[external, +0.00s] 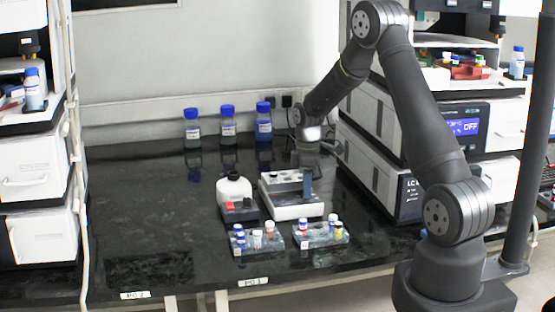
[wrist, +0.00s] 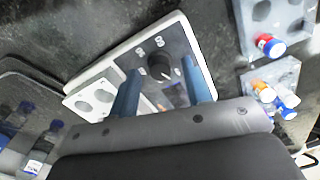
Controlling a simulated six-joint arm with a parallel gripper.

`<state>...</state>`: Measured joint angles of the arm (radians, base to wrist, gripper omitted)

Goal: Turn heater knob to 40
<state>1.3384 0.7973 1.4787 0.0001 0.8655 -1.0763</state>
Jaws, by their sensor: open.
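The heater knob (wrist: 160,66) is a round dark knob with a pointer, set in a grey panel with white number marks around it. It sits on the white heater box (external: 293,208), which stands on the black bench in the external view. My gripper (wrist: 165,88) is above the box, its two blue fingers apart on either side of the knob and nothing between them. In the external view one blue finger (external: 308,186) shows over the box. The marks are too blurred to read for certain, and the knob's setting cannot be told. The knob is hidden or too small in the external view.
Two vial racks (external: 258,241) (external: 321,234) stand in front of the box. Several blue-capped bottles (external: 228,125) stand at the back. Instrument stacks flank the bench, and its left part is clear.

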